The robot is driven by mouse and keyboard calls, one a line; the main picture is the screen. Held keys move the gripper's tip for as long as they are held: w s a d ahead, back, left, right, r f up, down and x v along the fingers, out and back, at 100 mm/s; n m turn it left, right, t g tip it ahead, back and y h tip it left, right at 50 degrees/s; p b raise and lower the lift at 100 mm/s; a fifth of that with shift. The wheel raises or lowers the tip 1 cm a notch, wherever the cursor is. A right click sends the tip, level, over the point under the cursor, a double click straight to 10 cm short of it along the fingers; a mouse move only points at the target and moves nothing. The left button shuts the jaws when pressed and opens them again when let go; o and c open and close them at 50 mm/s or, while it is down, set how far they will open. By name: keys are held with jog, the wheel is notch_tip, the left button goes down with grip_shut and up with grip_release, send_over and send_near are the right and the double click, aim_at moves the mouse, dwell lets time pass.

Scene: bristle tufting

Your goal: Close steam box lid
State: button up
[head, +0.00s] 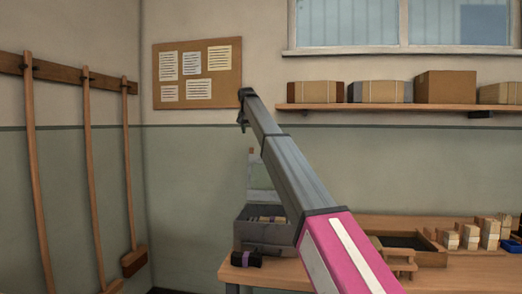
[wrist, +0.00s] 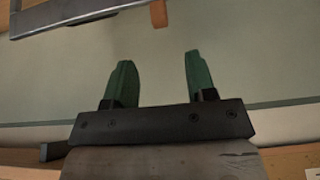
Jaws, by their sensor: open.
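The steam box (head: 262,236) is a dark grey box at the left end of the workbench. Its lid (head: 260,178) stands raised and upright at the back, partly hidden by my arm. A small brown knob (head: 251,151) shows at the lid's top. My gripper (head: 242,124) is high in front of the wall, above the lid in the picture. In the wrist view its two green fingers (wrist: 159,80) are apart with nothing between them. A grey-edged panel (wrist: 80,18), apparently the lid, and a brown peg (wrist: 158,14) lie beyond the fingertips, apart from them.
A dark roll with a purple band (head: 246,259) lies on the workbench (head: 470,272) before the box. A wooden tray (head: 428,256) and several blocks (head: 470,236) stand to the right. A wall shelf (head: 400,107) holds boxes. Long-handled brushes (head: 88,180) hang at left.

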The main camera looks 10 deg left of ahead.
aim_at(251, 148)
jog(key=x, duration=1)
jog(key=shift+w+f, duration=0.2)
jog(key=shift+f, duration=0.15)
jog(key=shift+c, duration=0.3)
grip_shut()
